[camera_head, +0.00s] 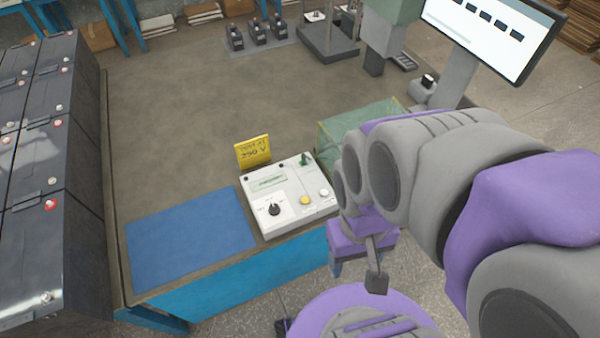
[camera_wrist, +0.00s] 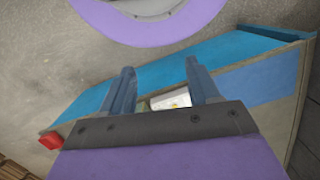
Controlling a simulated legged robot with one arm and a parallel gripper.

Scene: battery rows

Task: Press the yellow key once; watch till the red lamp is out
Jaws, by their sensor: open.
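A white control box (camera_head: 284,226) sits on the workbench near its front edge. The yellow key (camera_head: 305,200) is a round button on its top, beside a white button (camera_head: 323,192); a black knob (camera_head: 273,209) is to the left. I make out no lit red lamp on the box; small dark round parts show near its back edge. My gripper (camera_head: 355,262) hangs right of the box and apart from it, beyond the bench's front edge. In the wrist view my gripper (camera_wrist: 159,68) is open and empty; part of the box (camera_wrist: 170,100) shows between its fingers.
A yellow sign (camera_head: 253,151) stands behind the box, and a blue mat (camera_head: 190,238) lies to its left. A green translucent bin (camera_head: 350,126) is behind on the right. Tall dark batteries (camera_head: 50,180) line the left. The middle of the brown benchtop (camera_head: 200,110) is clear.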

